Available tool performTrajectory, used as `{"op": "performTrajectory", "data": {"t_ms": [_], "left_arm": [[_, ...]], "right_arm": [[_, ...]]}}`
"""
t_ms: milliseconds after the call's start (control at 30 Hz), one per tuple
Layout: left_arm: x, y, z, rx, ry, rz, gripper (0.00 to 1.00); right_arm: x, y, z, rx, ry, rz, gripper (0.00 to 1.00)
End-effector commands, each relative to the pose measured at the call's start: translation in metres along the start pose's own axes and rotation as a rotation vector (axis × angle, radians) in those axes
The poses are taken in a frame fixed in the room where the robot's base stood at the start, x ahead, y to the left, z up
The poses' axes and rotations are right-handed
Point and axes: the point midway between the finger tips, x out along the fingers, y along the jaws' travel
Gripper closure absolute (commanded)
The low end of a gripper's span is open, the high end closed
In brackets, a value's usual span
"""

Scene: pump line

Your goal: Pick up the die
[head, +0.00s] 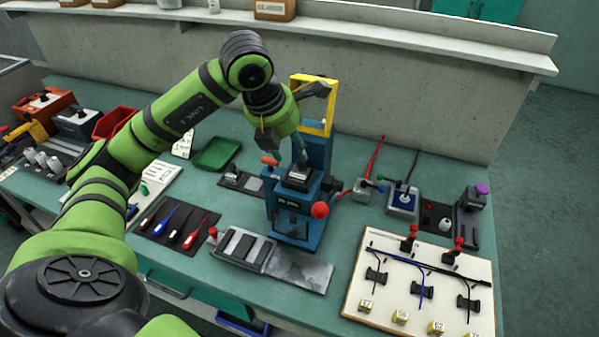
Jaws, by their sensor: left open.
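A small dark block (299,177), which looks like the die, sits on the blue bench press (292,215) near the middle of the table. I cannot tell for certain that it is the die. My left gripper (290,132) is open above the press, apart from the block, in front of the press's yellow frame (327,128). Its fingers are partly hidden by the wrist and blend with the press behind. Nothing shows between them. My right gripper is not in view.
A red ball knob (320,210) sticks out from the press's front. A screwdriver mat (175,226) and a green tray (217,153) are to the left. A cream wiring board (425,285) is at the right. A grey plate (300,271) lies before the press.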

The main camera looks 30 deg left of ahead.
Motion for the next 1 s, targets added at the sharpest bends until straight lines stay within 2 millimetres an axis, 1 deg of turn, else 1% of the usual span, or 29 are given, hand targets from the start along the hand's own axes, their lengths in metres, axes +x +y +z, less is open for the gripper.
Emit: {"op": "performTrajectory", "data": {"t_ms": [33,133,200,300,433,600,633,667,700,733,767,1000], "left_arm": [[0.004,-0.001,0.0,0.001,0.005,-0.002,0.54],[0.018,-0.004,0.001,0.002,0.007,-0.003,0.54],[0.029,-0.005,0.001,0.001,0.007,-0.003,0.54],[0.043,-0.004,0.001,0.002,0.005,-0.002,0.54],[0.05,-0.004,0.001,0.003,0.001,-0.001,0.54],[0.051,-0.004,0.001,0.003,0.0,-0.001,0.54],[0.051,-0.004,0.001,0.003,0.001,-0.001,0.58],[0.051,-0.004,0.001,0.003,0.001,-0.001,0.7],[0.051,-0.004,0.001,0.003,0.001,-0.001,0.86],[0.051,-0.004,0.001,0.003,0.001,-0.001,0.98],[0.051,-0.004,0.001,0.003,0.001,-0.001,1.0],[0.05,-0.004,0.002,0.003,-0.002,-0.001,1.0]], "right_arm": [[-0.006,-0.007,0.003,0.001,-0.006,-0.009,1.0],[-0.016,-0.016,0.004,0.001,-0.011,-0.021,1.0],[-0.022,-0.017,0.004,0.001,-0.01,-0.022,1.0],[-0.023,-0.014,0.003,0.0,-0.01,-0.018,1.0],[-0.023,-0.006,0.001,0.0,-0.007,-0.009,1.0],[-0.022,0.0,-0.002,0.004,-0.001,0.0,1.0],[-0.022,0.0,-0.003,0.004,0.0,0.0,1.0],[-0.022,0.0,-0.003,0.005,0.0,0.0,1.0],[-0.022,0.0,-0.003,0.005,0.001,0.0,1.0],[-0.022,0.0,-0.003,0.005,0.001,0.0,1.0],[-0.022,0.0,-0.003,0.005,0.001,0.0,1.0],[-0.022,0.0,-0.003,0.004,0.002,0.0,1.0]]}}
